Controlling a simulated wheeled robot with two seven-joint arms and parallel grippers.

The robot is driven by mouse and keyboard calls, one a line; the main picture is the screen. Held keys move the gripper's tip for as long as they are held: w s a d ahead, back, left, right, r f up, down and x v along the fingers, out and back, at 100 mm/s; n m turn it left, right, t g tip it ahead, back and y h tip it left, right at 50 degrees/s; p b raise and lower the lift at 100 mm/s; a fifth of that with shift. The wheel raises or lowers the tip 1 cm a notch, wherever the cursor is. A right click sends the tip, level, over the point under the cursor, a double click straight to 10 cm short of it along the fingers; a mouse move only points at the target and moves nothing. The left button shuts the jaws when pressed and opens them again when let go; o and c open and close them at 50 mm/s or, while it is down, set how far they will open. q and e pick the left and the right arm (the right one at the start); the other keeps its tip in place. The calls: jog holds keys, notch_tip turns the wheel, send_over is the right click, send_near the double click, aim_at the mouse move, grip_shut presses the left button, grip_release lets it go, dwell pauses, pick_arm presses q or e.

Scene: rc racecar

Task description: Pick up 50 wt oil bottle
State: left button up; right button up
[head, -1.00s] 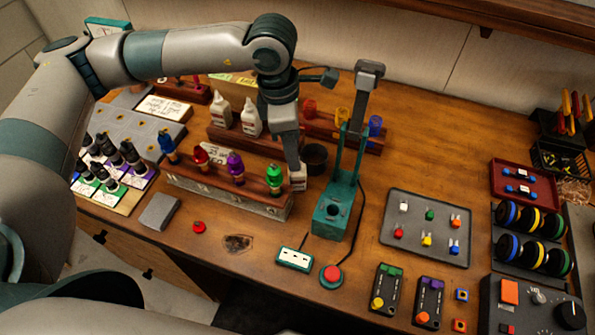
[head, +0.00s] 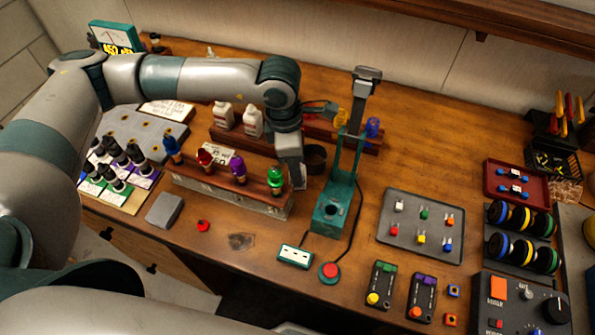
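Two white bottles with labels, one on the left (head: 223,115) and one on the right (head: 252,122), stand in the wooden rack behind the row of coloured-top drivers. A small pale bottle-like shape (head: 300,179) shows at the tip of my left gripper (head: 295,172), just right of the green-topped driver (head: 275,181). It is mostly hidden, and its label cannot be read, so I cannot tell which oil it is. The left gripper points down, and its fingers are too hidden to tell open from shut. My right gripper is not in view.
The teal stand (head: 334,207) rises close to the right of the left gripper. A dark round cup (head: 315,159) sits behind it. A grey tray (head: 422,228) with small coloured parts lies further right.

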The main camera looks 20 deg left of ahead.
pick_arm(q)
jog(key=shift+f, duration=0.2)
dwell(0.3)
jog(key=c, duration=0.8)
jog(key=shift+c, duration=0.2)
jog(key=shift+r, duration=0.2)
